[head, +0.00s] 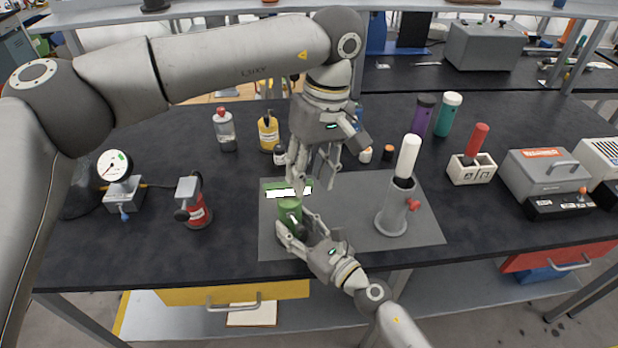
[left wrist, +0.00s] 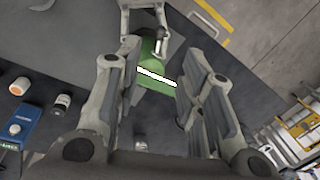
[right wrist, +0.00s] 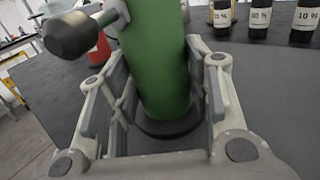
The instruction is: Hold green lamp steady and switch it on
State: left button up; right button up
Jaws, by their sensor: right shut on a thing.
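The green lamp (head: 289,211) stands upright near the front left of the grey mat (head: 345,235). My right gripper (head: 292,237) is shut on its lower body from the front right. In the right wrist view the green body (right wrist: 160,60) sits between the fingers, above a black base, with a dark knob (right wrist: 78,32) sticking out at upper left. My left gripper (head: 312,180) is above and behind the lamp, fingers pointing down and apart. In the left wrist view a bright white strip (left wrist: 156,77) shows on the green part beyond the open fingers. The lamp's top is partly hidden.
A red lamp (head: 197,208) and a gauge (head: 116,168) stand at left. A grey stand with a white cylinder (head: 407,156) is on the mat's right. Bottles (head: 268,133) stand behind, a grey box (head: 548,175) at right. The table's front edge is close.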

aim_at(301, 226)
pick_arm(q)
jog(key=shift+s, duration=0.1)
jog(key=f, duration=0.4)
jog(key=a+f, duration=0.1)
jog(key=f, duration=0.7)
jog(key=shift+s+a, duration=0.35)
jog(key=shift+r, duration=0.1)
grip_shut()
